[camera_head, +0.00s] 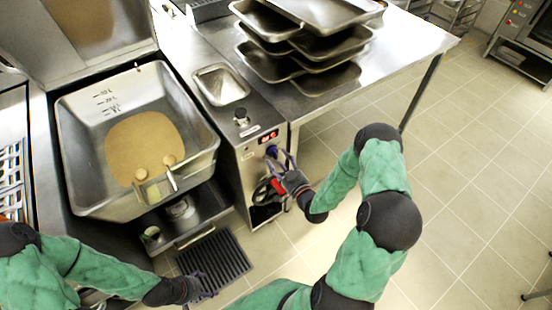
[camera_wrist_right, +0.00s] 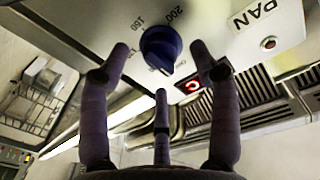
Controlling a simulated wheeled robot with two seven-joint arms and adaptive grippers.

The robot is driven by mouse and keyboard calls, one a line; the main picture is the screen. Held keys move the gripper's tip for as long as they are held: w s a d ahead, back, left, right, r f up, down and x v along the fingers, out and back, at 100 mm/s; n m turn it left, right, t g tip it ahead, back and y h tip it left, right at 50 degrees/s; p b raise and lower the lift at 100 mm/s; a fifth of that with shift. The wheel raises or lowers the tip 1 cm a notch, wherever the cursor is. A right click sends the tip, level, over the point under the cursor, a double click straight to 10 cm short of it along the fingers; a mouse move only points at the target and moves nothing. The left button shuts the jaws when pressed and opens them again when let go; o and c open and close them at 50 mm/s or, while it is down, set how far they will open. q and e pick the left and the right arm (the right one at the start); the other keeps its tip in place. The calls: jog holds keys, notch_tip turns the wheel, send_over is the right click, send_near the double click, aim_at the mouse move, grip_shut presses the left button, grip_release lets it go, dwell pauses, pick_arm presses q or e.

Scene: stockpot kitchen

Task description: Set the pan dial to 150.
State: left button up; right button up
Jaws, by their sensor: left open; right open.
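The pan dial (camera_head: 272,151) is a dark blue knob on the front panel of the steel cooking unit. In the right wrist view the dial (camera_wrist_right: 161,48) shows close up, with printed numbers beside it, 200 among them. My left gripper (camera_head: 207,287) is open and empty, low beside the floor grate, far from the dial.
A large steel pan (camera_head: 75,150) of tan contents stands left. Stacked trays (camera_head: 330,80) are on the counter.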

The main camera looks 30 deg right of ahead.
jog(key=shift+w, duration=1.25)
jog(key=c, duration=1.2)
jog(key=shift+o, duration=0.2)
